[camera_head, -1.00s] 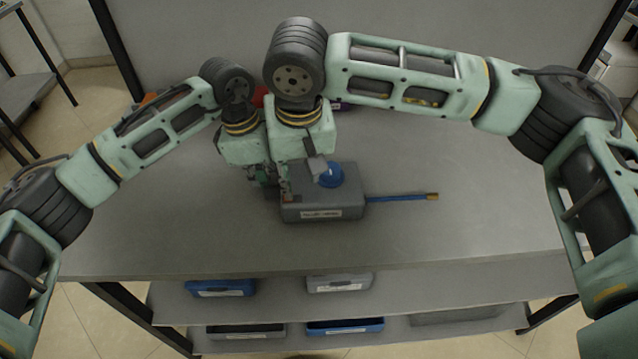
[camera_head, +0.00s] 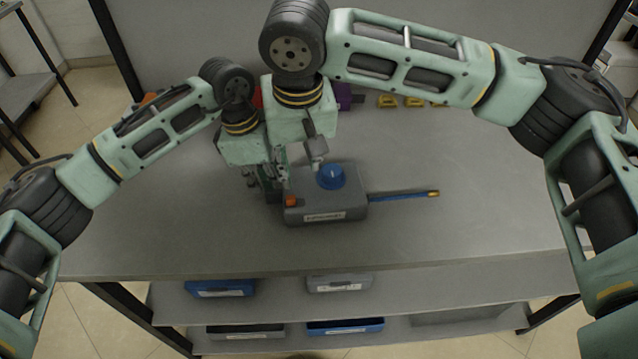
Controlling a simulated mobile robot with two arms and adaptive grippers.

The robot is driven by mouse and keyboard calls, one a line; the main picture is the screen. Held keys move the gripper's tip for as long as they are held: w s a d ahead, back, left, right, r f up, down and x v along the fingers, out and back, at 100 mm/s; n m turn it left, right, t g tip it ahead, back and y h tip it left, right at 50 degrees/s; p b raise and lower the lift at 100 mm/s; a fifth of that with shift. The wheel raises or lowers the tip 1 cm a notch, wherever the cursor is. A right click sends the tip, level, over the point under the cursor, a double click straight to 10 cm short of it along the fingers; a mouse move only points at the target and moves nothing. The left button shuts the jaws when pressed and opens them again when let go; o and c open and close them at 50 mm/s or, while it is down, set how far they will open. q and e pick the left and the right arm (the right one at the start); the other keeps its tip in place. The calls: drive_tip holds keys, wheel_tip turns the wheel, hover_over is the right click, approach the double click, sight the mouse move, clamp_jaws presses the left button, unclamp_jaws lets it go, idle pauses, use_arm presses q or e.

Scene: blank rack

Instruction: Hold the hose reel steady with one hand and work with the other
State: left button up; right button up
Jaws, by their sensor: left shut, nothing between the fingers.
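The hose reel (camera_head: 325,208) is a grey box with a label on its front. It sits flat on the tabletop, with a blue knob (camera_head: 331,177) and an orange button (camera_head: 291,201) on top. A blue strip of hose (camera_head: 402,196) with a yellow end sticks out to its right. My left gripper (camera_head: 266,186) is low beside the box's left side, shut on nothing; whether it touches the box is unclear. My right gripper (camera_head: 301,163) is above the box's left rear, fingers apart, empty and clear of the knob.
A purple object (camera_head: 343,95) and several yellow pieces (camera_head: 387,101) lie at the back of the table (camera_head: 470,230), partly behind my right arm. Blue and grey bins (camera_head: 220,288) stand on the shelves below. The tabletop right and front of the box is clear.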

use_arm(q)
drive_tip(key=o, duration=0.7)
